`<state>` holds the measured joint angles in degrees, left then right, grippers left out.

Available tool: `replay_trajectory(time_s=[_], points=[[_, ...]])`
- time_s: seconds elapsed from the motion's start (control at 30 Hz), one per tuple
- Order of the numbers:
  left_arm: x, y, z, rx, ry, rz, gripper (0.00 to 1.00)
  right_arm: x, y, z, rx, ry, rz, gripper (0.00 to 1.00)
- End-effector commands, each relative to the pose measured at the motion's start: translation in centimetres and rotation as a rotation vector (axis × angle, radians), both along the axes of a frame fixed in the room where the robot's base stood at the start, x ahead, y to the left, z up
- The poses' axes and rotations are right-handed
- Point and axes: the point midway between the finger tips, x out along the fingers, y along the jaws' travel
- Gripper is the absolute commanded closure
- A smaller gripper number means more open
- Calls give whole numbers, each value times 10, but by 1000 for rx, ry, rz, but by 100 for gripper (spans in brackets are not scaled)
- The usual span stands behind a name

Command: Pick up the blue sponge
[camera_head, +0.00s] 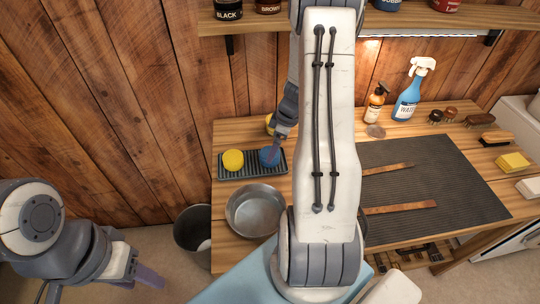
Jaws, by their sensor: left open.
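The blue sponge (269,157) is a small round pad at the right end of a dark ribbed tray (252,173) on the wooden table. A round yellow sponge (233,160) lies to its left on the same tray. My right arm reaches over the table, and its gripper (276,150) is at the blue sponge, overlapping its upper right side. Its fingertips are too small and covered to show whether they hold the sponge. My left gripper (148,276) is open at the lower left, off the table and far from the sponge.
A metal bowl (256,211) stands in front of the tray. A yellow item (270,122) is partly hidden behind my right forearm. A dark mat (440,182) with two leather straps, spray bottle (411,92), brushes and blocks fill the right. A bin (191,229) stands left of the table.

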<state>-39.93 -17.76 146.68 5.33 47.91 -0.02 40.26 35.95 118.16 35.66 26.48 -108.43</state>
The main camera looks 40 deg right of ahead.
Motion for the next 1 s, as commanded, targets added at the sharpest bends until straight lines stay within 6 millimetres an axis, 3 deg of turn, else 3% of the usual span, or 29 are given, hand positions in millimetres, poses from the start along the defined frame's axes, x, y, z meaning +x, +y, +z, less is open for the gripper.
replay_trajectory(time_s=[0.13,0.3,0.57,0.73,0.8,1.0], points=[[0,0,12,0,0,0,50,7,7,-18,4,5,3,0],[0,0,11,0,0,0,50,11,9,-38,1,3,1,0],[0,0,11,0,0,0,50,12,9,-41,0,2,0,0],[0,0,11,0,0,0,50,12,9,-41,0,2,0,61],[0,0,11,0,0,0,50,12,9,-40,0,2,0,78],[0,0,11,0,0,0,50,12,9,-40,0,2,0,78]])
